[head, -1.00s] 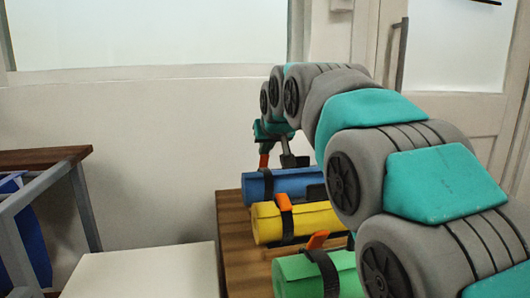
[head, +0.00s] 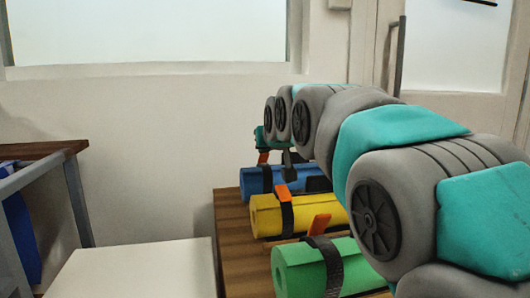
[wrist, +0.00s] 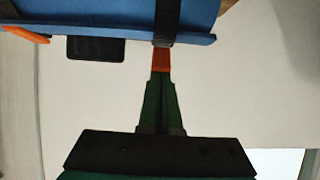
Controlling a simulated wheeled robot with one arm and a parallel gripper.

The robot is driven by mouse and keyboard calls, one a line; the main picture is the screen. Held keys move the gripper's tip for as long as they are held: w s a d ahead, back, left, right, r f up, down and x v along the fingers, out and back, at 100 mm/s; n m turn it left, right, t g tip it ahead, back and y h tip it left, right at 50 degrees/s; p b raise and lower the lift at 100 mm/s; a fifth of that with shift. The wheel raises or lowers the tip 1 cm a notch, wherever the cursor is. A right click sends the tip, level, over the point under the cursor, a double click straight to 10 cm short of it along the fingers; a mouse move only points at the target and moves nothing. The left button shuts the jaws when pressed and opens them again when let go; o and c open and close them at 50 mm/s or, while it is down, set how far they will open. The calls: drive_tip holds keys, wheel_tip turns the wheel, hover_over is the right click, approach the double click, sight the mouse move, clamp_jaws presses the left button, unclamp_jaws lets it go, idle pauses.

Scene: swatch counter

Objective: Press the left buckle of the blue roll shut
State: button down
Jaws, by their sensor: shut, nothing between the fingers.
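The blue roll (head: 290,184) lies across the far part of the wooden counter. Its left buckle is an orange lever (head: 263,158) standing up above a black strap; in the wrist view the lever (wrist: 160,61) stands off the strap (wrist: 166,20). My gripper (wrist: 160,74) is shut and empty, its fingertips right at the end of this lever. I cannot tell whether they touch it. In the head view my gripper (head: 263,149) is small and partly hidden by my arm. A second orange buckle (wrist: 24,33) of the blue roll shows at the wrist view's left.
A yellow roll (head: 320,216) and a green roll (head: 297,271) lie nearer on the wooden counter (head: 232,240), each with a strap and raised orange buckle. A white surface (head: 140,268) and a metal-framed table (head: 35,152) stand at left. My arm covers the right side.

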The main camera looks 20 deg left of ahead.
drive_tip(key=shift+s+d+f, duration=0.1)
drive_tip(key=shift+f, duration=0.05)
drive_tip(key=shift+s+d+f+b, duration=0.25)
drive_tip(key=shift+s+f+b, duration=0.15)
drive_tip(key=shift+f+b, duration=0.15)
idle(0.7)
drive_tip(key=shift+w+a+r, duration=0.25)
drive_tip(key=shift+w+a, duration=0.15)
drive_tip(key=shift+w, duration=0.2)
drive_tip(key=shift+r, duration=0.1)
